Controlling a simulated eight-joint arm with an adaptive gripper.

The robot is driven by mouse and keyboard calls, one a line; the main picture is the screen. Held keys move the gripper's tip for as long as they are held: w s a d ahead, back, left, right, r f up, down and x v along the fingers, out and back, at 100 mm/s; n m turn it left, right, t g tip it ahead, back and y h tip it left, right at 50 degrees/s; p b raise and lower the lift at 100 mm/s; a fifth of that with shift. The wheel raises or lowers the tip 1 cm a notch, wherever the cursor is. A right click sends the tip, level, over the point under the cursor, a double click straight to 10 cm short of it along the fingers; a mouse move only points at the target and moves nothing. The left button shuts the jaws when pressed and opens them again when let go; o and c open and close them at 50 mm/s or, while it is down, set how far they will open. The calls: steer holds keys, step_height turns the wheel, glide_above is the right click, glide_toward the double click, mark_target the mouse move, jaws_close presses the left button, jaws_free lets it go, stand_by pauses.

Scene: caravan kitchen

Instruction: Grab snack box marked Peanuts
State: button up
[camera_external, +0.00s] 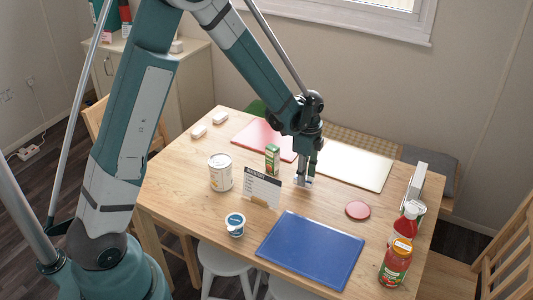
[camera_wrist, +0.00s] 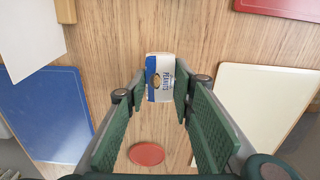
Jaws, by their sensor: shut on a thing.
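The Peanuts snack box (camera_wrist: 160,76) is a small white and blue box with a peanut picture. In the wrist view it sits between the fingertips of my gripper (camera_wrist: 158,88), with its marked face towards the camera. In the external view my gripper (camera_external: 305,176) points down at the middle of the wooden table, and the box's pale edge (camera_external: 303,183) shows at its fingertips. The gripper is shut on the box. The fingers hide part of the box, and I cannot tell whether it touches the table.
An inventory card (camera_external: 262,187) and a green-red carton (camera_external: 272,158) stand left of my gripper. A blue mat (camera_external: 311,250), red mat (camera_external: 263,138) and cream mat (camera_external: 352,164) lie around it. A white can (camera_external: 220,172), yogurt cup (camera_external: 235,224), red disc (camera_external: 358,210) and jar (camera_external: 396,263) are further out.

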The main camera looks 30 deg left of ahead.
step_height(320, 180, up, 8)
steer(key=shift+r+p, duration=0.1)
steer(key=shift+p, duration=0.6)
